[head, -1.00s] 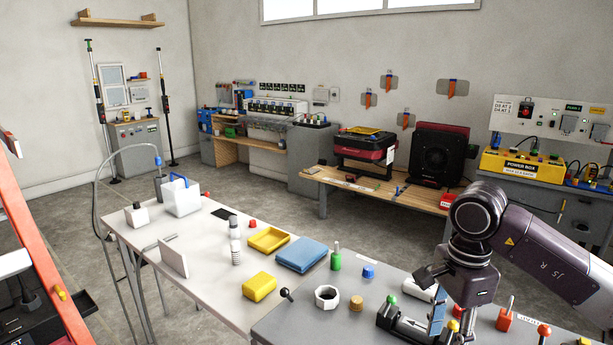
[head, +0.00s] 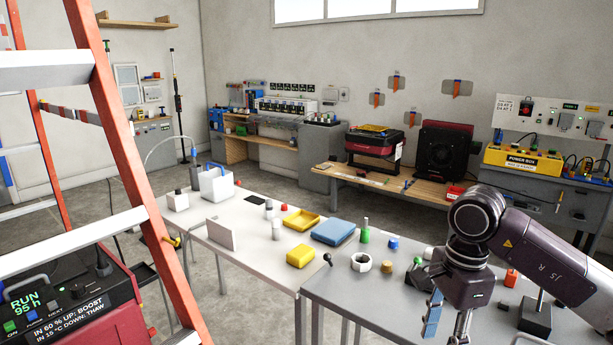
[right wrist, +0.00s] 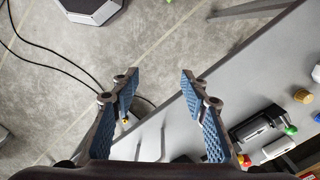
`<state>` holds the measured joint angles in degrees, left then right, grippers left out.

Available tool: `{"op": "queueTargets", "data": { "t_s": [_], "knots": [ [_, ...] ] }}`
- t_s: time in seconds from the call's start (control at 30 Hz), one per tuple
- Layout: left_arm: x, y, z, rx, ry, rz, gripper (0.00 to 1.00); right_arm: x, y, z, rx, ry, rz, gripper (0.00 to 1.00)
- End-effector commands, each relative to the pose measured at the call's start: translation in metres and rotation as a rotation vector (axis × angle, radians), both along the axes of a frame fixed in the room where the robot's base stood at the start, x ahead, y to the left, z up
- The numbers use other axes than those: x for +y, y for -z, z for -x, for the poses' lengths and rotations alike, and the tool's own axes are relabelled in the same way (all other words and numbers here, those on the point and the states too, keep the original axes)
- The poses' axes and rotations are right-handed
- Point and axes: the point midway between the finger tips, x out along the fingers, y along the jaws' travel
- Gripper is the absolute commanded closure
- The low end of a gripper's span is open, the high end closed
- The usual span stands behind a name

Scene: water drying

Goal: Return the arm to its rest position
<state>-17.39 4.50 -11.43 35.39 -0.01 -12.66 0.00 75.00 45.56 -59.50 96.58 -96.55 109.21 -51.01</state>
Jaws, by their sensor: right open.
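My right gripper (head: 446,322) hangs at the end of my right arm, in front of the grey table at the lower right of the head view. In the right wrist view its two blue-padded fingers (right wrist: 160,92) are apart, with nothing between them but floor and the table's edge. My left gripper is not in view.
An orange ladder (head: 125,150) stands close at left.

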Motion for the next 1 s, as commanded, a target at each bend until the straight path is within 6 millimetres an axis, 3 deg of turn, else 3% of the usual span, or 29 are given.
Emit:
{"op": "queueTargets", "data": {
  "t_s": [0.27, 0.47, 0.67, 0.77, 0.87, 1.0],
  "knots": [
    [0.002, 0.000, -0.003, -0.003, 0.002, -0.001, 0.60, 0.052, 0.027, 0.001, 0.079, 0.063, -0.209, 0.59],
    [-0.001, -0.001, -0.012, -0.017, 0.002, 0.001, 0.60, 0.114, 0.047, 0.000, 0.191, 0.183, -0.466, 0.59],
    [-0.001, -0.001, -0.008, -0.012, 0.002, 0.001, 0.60, 0.191, 0.061, -0.014, 0.406, 0.475, -0.858, 0.59],
    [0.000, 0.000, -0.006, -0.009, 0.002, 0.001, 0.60, 0.221, 0.071, -0.040, 0.581, 0.765, -1.114, 0.59],
    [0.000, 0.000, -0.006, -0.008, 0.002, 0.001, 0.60, 0.222, 0.099, -0.079, 0.771, 1.142, -1.342, 0.59],
    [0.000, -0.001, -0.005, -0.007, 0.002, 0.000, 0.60, 0.183, 0.178, -0.117, 0.987, 1.699, -1.540, 0.59]
  ]
}}
